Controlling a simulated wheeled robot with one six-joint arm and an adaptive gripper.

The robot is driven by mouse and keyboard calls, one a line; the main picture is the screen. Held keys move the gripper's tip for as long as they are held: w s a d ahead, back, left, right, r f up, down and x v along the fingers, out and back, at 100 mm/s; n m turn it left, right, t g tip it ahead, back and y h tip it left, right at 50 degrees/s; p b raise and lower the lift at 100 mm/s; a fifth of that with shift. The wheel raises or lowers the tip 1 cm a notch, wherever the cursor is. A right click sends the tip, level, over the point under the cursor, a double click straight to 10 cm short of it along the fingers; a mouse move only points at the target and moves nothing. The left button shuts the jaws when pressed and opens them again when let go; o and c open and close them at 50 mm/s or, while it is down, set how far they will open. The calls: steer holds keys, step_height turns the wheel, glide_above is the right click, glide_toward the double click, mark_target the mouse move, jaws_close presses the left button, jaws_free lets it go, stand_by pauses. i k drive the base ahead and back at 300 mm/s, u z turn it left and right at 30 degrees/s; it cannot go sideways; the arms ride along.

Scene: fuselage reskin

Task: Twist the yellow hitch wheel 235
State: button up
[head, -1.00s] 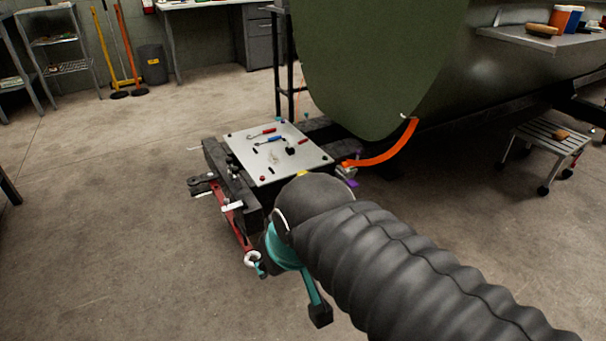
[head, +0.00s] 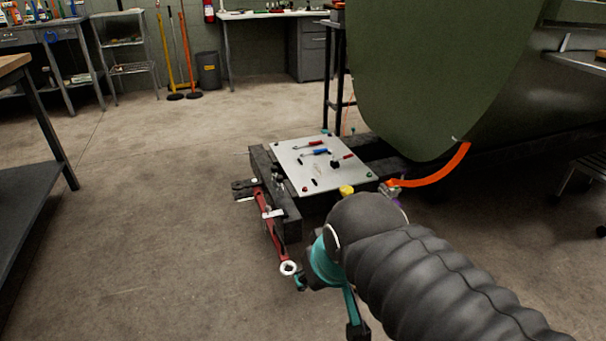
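A small yellow piece (head: 346,190), which may be the hitch wheel, shows at the near right edge of the stand's plate. Its lower part is hidden behind my arm, and its shape is too small to tell. My arm in its black ribbed sleeve reaches in from the lower right. My gripper (head: 326,292) seems to be the dark and teal end of the arm, low in front of the stand.
A grey plate (head: 311,180) on a dark stand carries several small tools. A red bar (head: 268,225) with a white ring (head: 288,268) slants along its left side. An orange hose (head: 435,177) hangs beside the green fuselage (head: 430,80). Floor is clear to the left.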

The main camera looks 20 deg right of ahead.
mark_target(346, 191)
steer(key=k, duration=0.6)
steer(key=z, duration=0.8)
steer(key=i, duration=1.55)
steer(key=u, duration=0.75)
